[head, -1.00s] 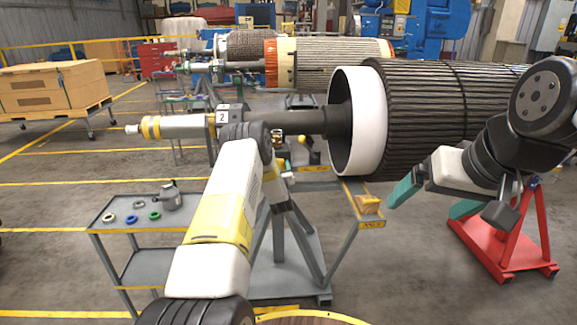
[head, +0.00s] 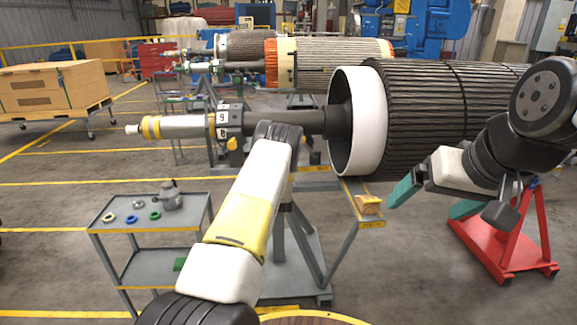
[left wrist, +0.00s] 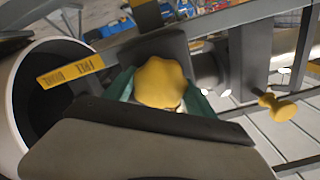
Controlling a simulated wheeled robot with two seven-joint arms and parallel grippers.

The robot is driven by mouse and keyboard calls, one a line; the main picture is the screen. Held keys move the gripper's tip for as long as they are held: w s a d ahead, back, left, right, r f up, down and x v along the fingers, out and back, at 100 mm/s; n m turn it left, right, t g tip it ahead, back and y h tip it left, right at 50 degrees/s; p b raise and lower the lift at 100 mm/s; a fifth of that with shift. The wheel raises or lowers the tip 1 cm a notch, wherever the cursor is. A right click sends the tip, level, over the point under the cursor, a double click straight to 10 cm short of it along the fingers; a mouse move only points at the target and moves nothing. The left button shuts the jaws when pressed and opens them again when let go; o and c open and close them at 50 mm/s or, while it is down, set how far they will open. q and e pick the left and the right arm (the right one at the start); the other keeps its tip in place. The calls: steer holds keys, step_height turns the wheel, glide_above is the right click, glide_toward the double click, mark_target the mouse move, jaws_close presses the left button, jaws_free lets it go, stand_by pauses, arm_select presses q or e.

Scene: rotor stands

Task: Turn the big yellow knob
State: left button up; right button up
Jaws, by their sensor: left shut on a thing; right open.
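The big yellow knob (left wrist: 160,82) is lobed and sits between the teal fingers of my left gripper (left wrist: 165,92) in the left wrist view. The gripper is shut on it. In the head view my left forearm hides this gripper and the knob. A smaller yellow knob (left wrist: 280,106) sticks out to the right in the wrist view, apart from the fingers. A yellow knob (head: 232,144) also shows beside the shaft's numbered dark block (head: 228,118) in the head view. My right gripper (head: 424,209) is open and empty in front of the rotor.
The large rotor (head: 445,105) with its white ring (head: 350,120) lies across the right. A red stand (head: 505,245) is below it. A grey cart (head: 105,222) with several rings and a can stands at the left.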

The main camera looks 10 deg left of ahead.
arm_select(q)
steer(key=shift+m, duration=0.3)
steer(key=o, duration=1.4)
steer(key=v, duration=0.7)
steer(key=shift+s+d, duration=0.15)
steer(key=shift+s, duration=0.25)
